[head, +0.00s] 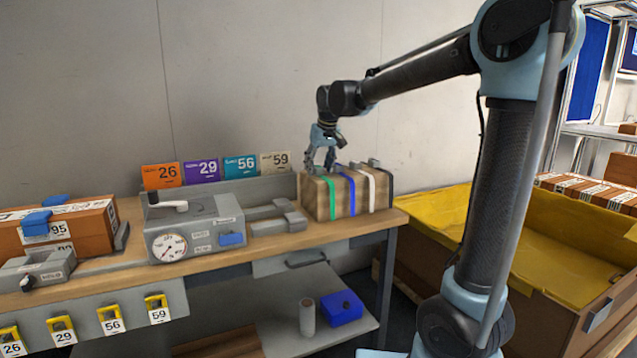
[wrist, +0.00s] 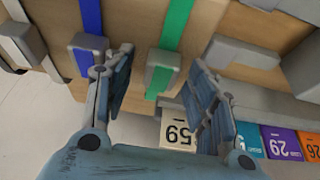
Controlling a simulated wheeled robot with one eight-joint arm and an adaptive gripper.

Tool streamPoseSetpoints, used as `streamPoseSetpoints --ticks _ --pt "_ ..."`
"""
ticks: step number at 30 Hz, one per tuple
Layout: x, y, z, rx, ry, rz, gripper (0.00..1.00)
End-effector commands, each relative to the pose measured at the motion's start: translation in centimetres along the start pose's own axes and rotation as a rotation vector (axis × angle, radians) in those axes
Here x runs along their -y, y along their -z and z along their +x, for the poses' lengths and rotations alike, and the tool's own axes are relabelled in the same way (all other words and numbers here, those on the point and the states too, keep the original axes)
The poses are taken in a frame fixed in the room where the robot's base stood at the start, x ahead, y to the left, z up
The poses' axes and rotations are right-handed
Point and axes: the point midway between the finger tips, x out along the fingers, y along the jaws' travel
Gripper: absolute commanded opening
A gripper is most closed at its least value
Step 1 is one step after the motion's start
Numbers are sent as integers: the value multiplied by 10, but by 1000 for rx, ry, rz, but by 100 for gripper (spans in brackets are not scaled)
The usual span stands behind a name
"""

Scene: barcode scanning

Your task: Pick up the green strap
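The green strap (head: 332,198) runs down the front of a light wooden block (head: 316,200) on the bench, left of a blue strap (head: 350,194). In the wrist view the green strap (wrist: 176,28) passes through a grey buckle (wrist: 162,70). My gripper (head: 320,166) is above the block's top at the green strap's end. In the wrist view my gripper (wrist: 160,62) is open, with one finger on each side of the grey buckle. I cannot tell whether a finger touches it.
White (head: 371,190) and dark (head: 388,180) straps lie further right on the block. Number cards (head: 202,172) stand behind, and a grey gauge box (head: 195,228) is to the left. A yellow-lined crate (head: 430,215) stands right of the bench.

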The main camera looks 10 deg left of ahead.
Motion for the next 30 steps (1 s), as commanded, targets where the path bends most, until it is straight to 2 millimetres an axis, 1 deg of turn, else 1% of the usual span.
streamPoseSetpoints --ticks 1,2,3,5,6,7,15,19,23,30 --pt "0 0 0 0 0 0 43" --pt "0 0 0 0 0 0 36" --pt "0 0 0 0 0 0 27" --pt "0 0 0 0 0 0 13" --pt "0 0 0 0 0 0 4" --pt "0 0 0 0 0 0 0" --pt "0 0 -1 0 0 0 0" --pt "0 3 -6 0 0 0 0" --pt "0 9 -22 0 0 0 0" --pt "0 25 -62 0 0 0 0"
